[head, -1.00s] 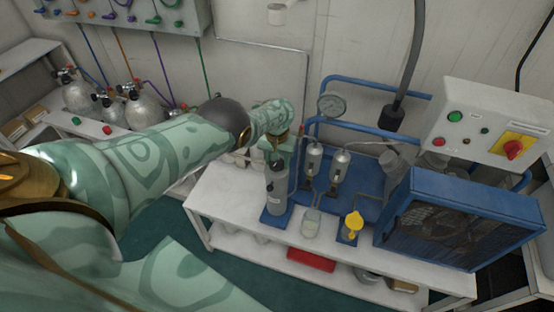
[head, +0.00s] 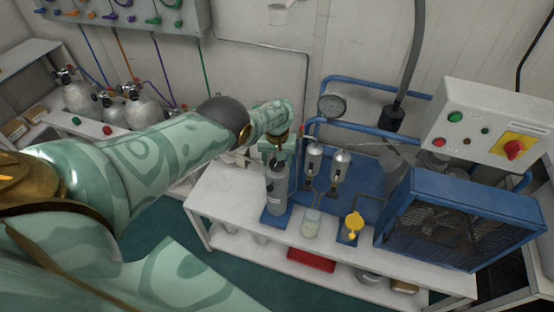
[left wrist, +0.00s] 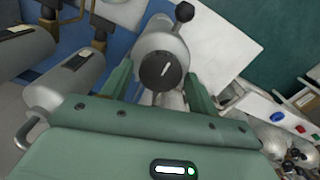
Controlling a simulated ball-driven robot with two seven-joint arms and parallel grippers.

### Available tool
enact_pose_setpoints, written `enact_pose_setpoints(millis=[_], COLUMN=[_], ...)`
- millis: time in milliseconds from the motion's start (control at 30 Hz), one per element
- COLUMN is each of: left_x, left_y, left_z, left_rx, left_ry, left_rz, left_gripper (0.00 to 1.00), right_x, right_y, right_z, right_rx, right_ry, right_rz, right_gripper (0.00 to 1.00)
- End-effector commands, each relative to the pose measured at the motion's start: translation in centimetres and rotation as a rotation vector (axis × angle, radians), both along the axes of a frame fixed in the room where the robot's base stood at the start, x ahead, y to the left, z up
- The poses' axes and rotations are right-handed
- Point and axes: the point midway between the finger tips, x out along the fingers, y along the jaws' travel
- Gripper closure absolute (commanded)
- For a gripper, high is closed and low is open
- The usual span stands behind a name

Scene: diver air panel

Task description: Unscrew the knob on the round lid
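A grey upright cylinder (head: 277,192) stands on a small blue base at the left of the white bench. In the left wrist view its round grey lid (left wrist: 152,42) carries a dark round knob (left wrist: 160,71) with a white mark. My left gripper (head: 277,150) is over the top of the cylinder. In the left wrist view its two green fingers (left wrist: 159,76) are apart, one on each side of the knob, with gaps visible. My right gripper is in no view.
Two silver canisters (head: 340,165) stand close to the cylinder's right. A glass jar (head: 312,222) and a yellow funnel-like part (head: 353,222) are in front of them. A blue caged unit (head: 455,220) fills the bench's right. The bench's front left (head: 222,190) is clear.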

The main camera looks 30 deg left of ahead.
Motion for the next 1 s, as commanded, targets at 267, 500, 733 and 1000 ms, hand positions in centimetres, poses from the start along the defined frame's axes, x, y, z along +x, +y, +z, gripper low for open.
enact_pose_setpoints(millis=[267,500,733,1000], left_x=[0.0,0.0,0.1,0.1], left_y=[0.0,0.0,0.0,0.0], left_z=[0.0,1.5,6.2,13.0], left_rx=[0.001,0.001,0.001,0.000], left_ry=[0.000,-0.002,-0.004,-0.002], left_rz=[-0.002,-0.003,-0.002,-0.003], left_gripper=[0.32,0.32,0.32,0.32], right_x=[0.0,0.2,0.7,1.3], right_y=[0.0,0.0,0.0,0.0], right_z=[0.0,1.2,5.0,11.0], right_rx=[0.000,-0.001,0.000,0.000], right_ry=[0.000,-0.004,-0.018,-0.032], right_rz=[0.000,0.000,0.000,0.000], right_gripper=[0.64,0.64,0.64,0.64])
